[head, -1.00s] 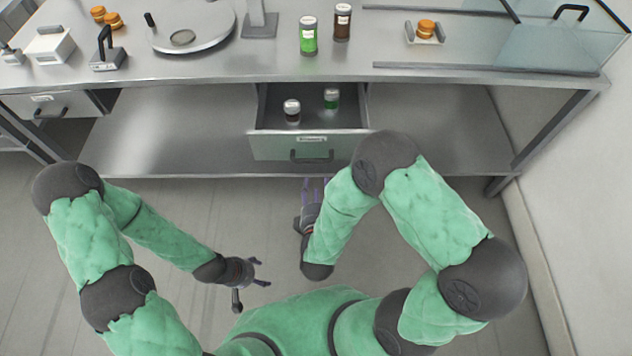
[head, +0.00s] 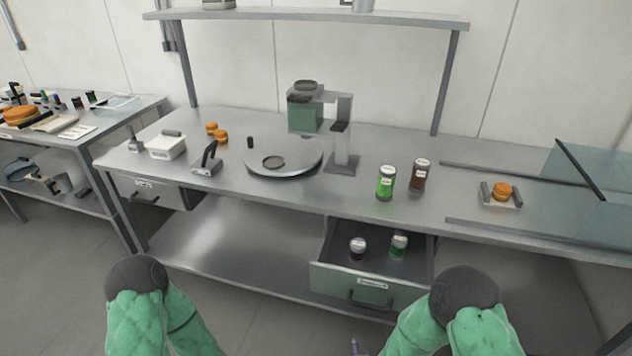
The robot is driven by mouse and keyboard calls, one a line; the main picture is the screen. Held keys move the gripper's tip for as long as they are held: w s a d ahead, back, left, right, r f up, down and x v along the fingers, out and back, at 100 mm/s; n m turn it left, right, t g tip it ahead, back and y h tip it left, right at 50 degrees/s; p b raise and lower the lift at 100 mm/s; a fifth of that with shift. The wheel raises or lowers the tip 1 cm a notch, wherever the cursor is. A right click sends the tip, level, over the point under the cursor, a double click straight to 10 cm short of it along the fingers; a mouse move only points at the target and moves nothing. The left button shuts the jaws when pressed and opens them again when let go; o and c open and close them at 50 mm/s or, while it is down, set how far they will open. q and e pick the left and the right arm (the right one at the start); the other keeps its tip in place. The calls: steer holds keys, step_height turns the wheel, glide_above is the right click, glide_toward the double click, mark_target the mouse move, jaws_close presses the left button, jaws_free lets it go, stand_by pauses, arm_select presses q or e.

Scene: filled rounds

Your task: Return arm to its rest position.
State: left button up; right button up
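Both of my green-sleeved arms show only at the bottom edge of the head view. My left arm (head: 160,318) shows its dark joint and part of its sleeve. Its gripper is outside the picture. My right arm (head: 462,312) is bent in front of the open drawer (head: 350,285).
The drawer sticks out and holds a dark-labelled jar (head: 357,248) and a green jar (head: 398,246). On the steel bench stand a green jar (head: 386,184), a brown jar (head: 420,176), a round plate machine (head: 283,168) and a small bun tray (head: 502,203). Floor in front is clear.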

steer(key=s+a+f+m+g+y, duration=0.1)
steer(key=s+f+m+g+y, duration=0.1)
steer(key=s+f+m+g, duration=0.2)
steer(key=s+a+f+m+g+y, duration=0.1)
steer(key=s+f+m+g, duration=0.4)
steer(key=s, duration=0.5)
steer(key=shift+f+m+g+y, duration=0.35)
steer(key=shift+m+y, duration=0.45)
steer(key=shift+m, duration=0.2)
steer(key=shift+d, duration=0.1)
stand_by(2.5)
